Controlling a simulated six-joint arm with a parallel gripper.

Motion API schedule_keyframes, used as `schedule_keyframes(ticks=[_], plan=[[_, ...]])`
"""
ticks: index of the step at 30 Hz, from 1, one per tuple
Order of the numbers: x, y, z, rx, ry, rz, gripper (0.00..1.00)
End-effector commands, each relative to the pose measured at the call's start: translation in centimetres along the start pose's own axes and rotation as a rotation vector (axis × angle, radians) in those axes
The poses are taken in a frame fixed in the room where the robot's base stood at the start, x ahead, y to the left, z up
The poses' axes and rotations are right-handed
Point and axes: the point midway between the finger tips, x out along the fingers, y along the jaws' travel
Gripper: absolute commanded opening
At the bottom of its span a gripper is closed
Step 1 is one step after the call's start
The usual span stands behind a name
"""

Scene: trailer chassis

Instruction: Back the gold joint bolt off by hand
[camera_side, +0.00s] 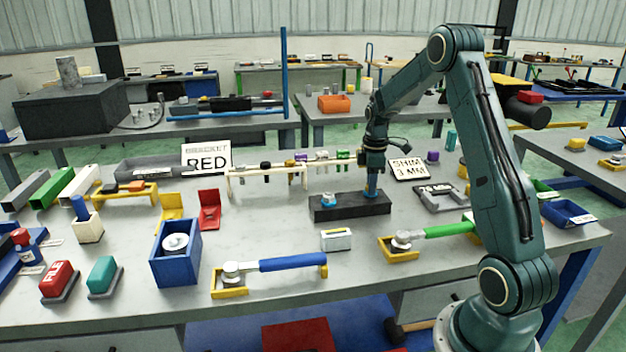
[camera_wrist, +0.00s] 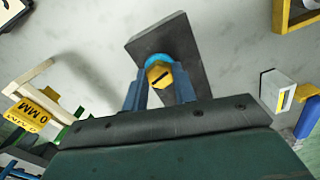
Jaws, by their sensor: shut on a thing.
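The gold joint bolt (camera_wrist: 158,74) shows in the wrist view as a yellow hex head with a dark slot, with a light blue ring beside it. It sits over a black block (camera_wrist: 185,45). My gripper (camera_wrist: 160,84) has its two blue fingers shut on the bolt head, one on each side. In the side view, my gripper (camera_side: 371,188) points straight down onto the right part of the black block (camera_side: 350,209), and its fingers hide the bolt there. Another fastener with a blue ring (camera_side: 328,199) stands on the block's left part.
A cream rack (camera_side: 290,170) holding small parts stands behind the block. A white box (camera_side: 336,240) lies in front. Blue-handled (camera_side: 290,264) and green-handled (camera_side: 447,231) tools lie in yellow holders nearer the front. Bare tabletop lies left of the block.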

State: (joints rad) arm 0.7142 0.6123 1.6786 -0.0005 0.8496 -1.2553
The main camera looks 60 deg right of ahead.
Motion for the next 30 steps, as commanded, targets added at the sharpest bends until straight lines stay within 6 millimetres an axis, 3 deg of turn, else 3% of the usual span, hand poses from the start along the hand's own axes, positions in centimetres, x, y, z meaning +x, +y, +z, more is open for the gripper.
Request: schedule_keyframes(ticks=[15,30], plan=[[0.44,-0.23,0.19,-0.447,-0.002,-0.012,0.04],[0.44,-0.23,0.18,-0.592,-0.002,-0.012,0.04]])
